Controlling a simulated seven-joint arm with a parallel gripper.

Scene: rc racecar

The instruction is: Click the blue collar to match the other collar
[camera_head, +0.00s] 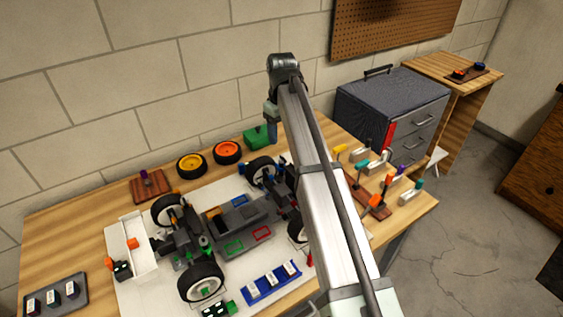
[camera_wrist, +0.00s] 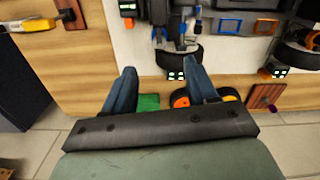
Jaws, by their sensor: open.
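The RC car (camera_head: 235,215) sits on a white mat on the bench. Small blue parts (camera_head: 246,172) show by its wheel nearest the wall at the right end; I cannot tell which is the blue collar. A blue part beside a shock also shows in the wrist view (camera_wrist: 198,26). The other collar cannot be told apart for certain.
A green block (camera_head: 258,136) and two loose wheels, orange (camera_head: 227,151) and yellow (camera_head: 191,165), stand along the back edge. My arm hides part of the car's right end. A rack of coloured tools (camera_head: 370,200) is at right, a blue tray (camera_head: 271,283) in front.

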